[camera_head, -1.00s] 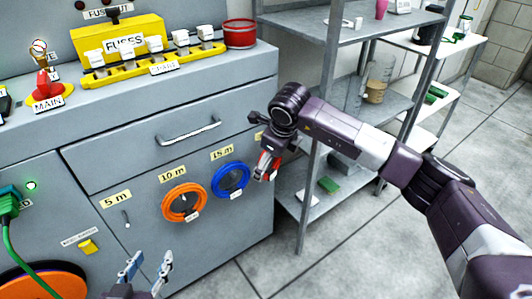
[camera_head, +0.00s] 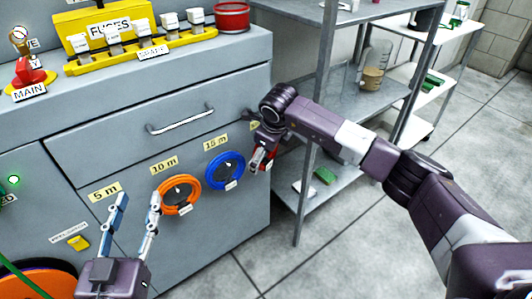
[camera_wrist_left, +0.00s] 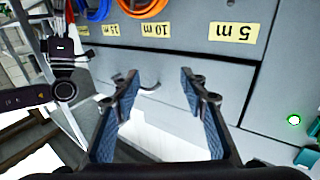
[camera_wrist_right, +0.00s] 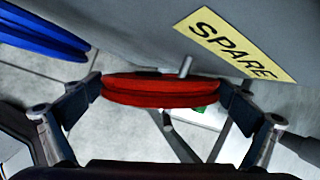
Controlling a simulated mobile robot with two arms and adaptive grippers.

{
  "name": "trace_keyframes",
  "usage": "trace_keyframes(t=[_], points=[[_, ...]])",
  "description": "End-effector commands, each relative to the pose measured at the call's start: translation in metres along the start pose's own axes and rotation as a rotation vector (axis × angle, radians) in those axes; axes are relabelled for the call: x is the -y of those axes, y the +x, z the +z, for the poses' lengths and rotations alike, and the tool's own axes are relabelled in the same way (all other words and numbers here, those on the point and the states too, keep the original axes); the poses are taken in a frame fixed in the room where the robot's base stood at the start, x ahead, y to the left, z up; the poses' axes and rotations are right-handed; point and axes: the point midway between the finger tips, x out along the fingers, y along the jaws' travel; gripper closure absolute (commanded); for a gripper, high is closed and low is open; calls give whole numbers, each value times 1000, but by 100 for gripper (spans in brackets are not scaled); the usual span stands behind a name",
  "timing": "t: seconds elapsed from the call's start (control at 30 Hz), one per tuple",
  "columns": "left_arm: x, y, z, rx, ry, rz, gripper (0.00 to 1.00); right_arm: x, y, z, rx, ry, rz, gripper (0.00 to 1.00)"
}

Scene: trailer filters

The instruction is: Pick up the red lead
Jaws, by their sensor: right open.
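The red lead (camera_wrist_right: 150,98) is a coil hanging on a peg under the SPARE label (camera_wrist_right: 235,45), in the right wrist view. My right gripper (camera_wrist_right: 165,95) is open, with one finger on each side of the coil; I cannot tell whether they touch it. In the head view the right gripper (camera_head: 262,160) is at the cabinet's right edge, and a bit of red shows between its fingers. My left gripper (camera_head: 136,198) is open and empty in front of the cabinet, below the 5 m and 10 m labels. It also shows open in the left wrist view (camera_wrist_left: 158,78).
An orange coil (camera_head: 162,198) and a blue coil (camera_head: 209,172) hang on the cabinet front, left of the red lead. A drawer handle (camera_head: 180,120) sticks out above. A metal shelf (camera_head: 290,196) stands close to the right. The floor in front is clear.

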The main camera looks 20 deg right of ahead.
Motion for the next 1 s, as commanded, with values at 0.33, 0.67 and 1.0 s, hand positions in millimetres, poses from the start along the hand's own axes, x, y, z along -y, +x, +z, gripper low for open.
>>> trace_keyframes(t=[0.33,0.67,1.0], points=[[-2,1,-16,-70,-2,4,60,0,9,0,0,0,0,0],[-2,1,-15,-68,-1,3,60,0,9,0,0,0,0,28],[-2,1,-15,-68,-1,3,60,1,8,1,2,0,-1,48]])
